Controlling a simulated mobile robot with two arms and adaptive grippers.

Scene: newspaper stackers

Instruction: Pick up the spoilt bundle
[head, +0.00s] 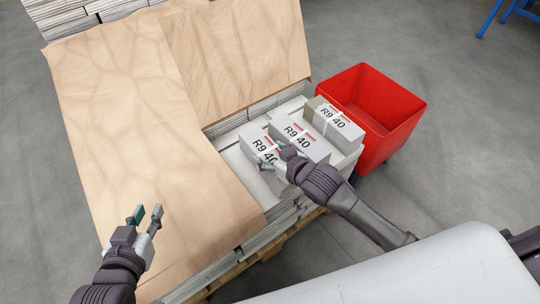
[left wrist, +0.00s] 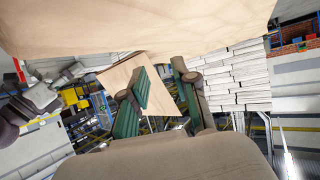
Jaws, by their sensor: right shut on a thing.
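Three white bundles with red marks and "R9 40" labels lie side by side on the pallet stack: a left one (head: 257,143), a middle one (head: 303,143) and a right one (head: 338,121). The right one has a grey-brown end; I cannot tell for sure which is spoilt. My right gripper (head: 272,158) is shut on the near end of the left bundle, hiding part of its label. The bundle appears to rest among the others. My left gripper (head: 148,216) is open and empty over the brown sheet; its parted fingers also show in the left wrist view (left wrist: 160,97).
Brown cover sheets (head: 135,120) lie over much of the stack. A red bin (head: 400,135) stands right of the bundles. The wooden pallet (head: 262,250) shows below. More paper stacks (head: 75,18) stand at the back left.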

